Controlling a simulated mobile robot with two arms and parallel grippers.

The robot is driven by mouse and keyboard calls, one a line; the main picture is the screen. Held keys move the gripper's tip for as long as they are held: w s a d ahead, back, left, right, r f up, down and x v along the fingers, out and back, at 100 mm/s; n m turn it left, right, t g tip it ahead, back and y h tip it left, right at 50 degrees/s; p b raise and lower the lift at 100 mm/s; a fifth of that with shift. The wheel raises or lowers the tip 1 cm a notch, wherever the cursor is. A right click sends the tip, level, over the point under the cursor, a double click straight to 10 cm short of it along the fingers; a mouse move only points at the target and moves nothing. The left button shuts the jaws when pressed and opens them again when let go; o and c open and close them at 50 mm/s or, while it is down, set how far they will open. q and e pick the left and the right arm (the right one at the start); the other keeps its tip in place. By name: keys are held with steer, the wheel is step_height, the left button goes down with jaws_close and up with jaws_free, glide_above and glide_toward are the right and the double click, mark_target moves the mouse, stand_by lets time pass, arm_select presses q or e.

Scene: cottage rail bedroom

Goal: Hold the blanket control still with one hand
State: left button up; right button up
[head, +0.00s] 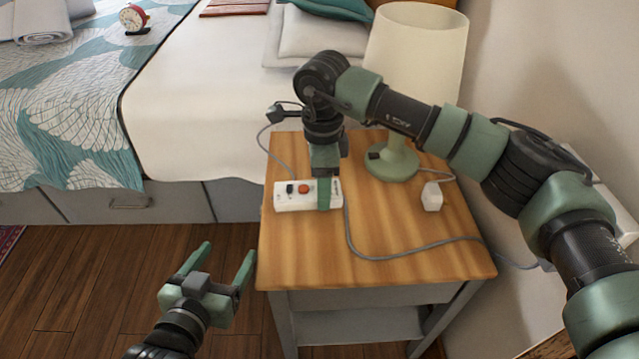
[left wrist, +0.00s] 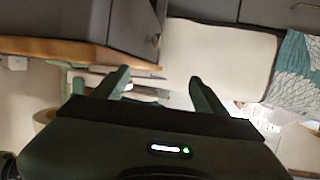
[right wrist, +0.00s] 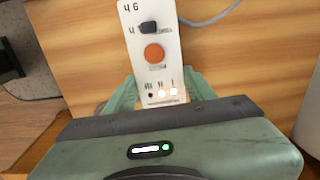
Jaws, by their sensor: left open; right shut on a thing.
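The blanket control (head: 288,196) is a white box with a dark switch and a round orange-red button. It lies on the left part of the wooden nightstand top. My right gripper (head: 325,190) comes down from above and is shut on the right end of the control. In the right wrist view the control (right wrist: 151,30) points away from the gripper (right wrist: 158,92), with one finger on each side of it. Small lights show near the fingers. My left gripper (head: 222,262) is open and empty, in front of the nightstand's left edge; its fingers also show in the left wrist view (left wrist: 158,85).
The nightstand (head: 420,265) also bears a lamp (head: 392,160) with a cream shade, a white plug (head: 432,197) and a grey cable (head: 375,256). The bed (head: 190,100) stands behind and left, with a red clock (head: 132,18) on it.

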arm_select(q)
steer(key=shift+w+d+r+t, duration=0.2)
steer(key=shift+r+t, duration=0.1)
steer(key=shift+r, duration=0.1)
arm_select(e)
steer(key=shift+d+f, duration=0.15)
steer(key=shift+f, duration=0.3)
arm_select(q)
steer(key=r, duration=0.1)
steer(key=r+t, duration=0.1)
steer(key=w+d+r, duration=0.1)
steer(key=shift+r+h, duration=0.3)
arm_select(e)
steer(key=shift+f, duration=0.1)
arm_select(q)
steer(key=shift+r+t+b, duration=0.4)
steer(key=shift+r+t, duration=0.1)
steer(key=shift+t, duration=0.1)
arm_select(e)
steer(key=shift+f, duration=0.6)
arm_select(q)
steer(key=shift+w+d+r+t+h, duration=0.2)
steer(key=shift+r+t, duration=0.1)
steer(key=shift+r, duration=0.35)
steer(key=shift+w+d+r+t+h, duration=0.1)
steer(key=shift+r+t+h, duration=0.15)
steer(key=shift+r, duration=0.35)
steer(key=shift+s+f, duration=0.15)
steer(key=shift+f, duration=0.1)
